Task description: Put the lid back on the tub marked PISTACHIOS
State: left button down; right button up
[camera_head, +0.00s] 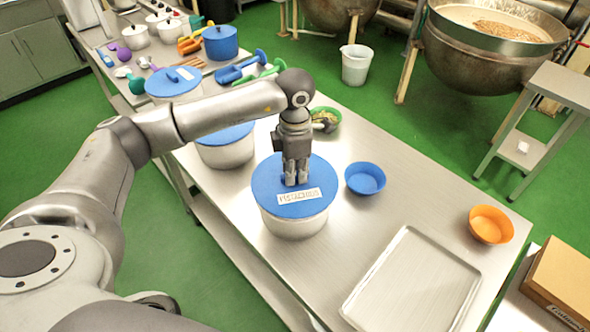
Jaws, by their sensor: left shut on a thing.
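The tub marked PISTACHIOS (296,228) stands on the steel table, a white round tub. Its blue lid (268,197), with the white PISTACHIOS label, lies over the tub's top and looks level; whether it is fully seated I cannot tell. My left gripper (291,182) points down at the middle of the lid and is shut on it, apparently at a handle that the fingers hide. My right gripper is not in view.
A blue bowl (365,179) stands just right of the tub, with an orange bowl (490,225) and a metal tray (412,285) farther right. Another lidded tub (226,154) stands behind left. A green bowl (326,119) is behind. The table (400,205) is clear between the bowls.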

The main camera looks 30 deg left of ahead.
pick_arm(q)
jog(key=shift+f+b, duration=0.45)
jog(key=shift+b, duration=0.3)
dwell(0.7)
jog(key=c, duration=1.3)
grip_release()
jog(key=o, duration=0.6)
jog(key=shift+c, duration=0.2)
jog(key=shift+r, duration=0.15)
jog(key=shift+r+p, duration=1.8)
jog(key=shift+r, duration=1.6)
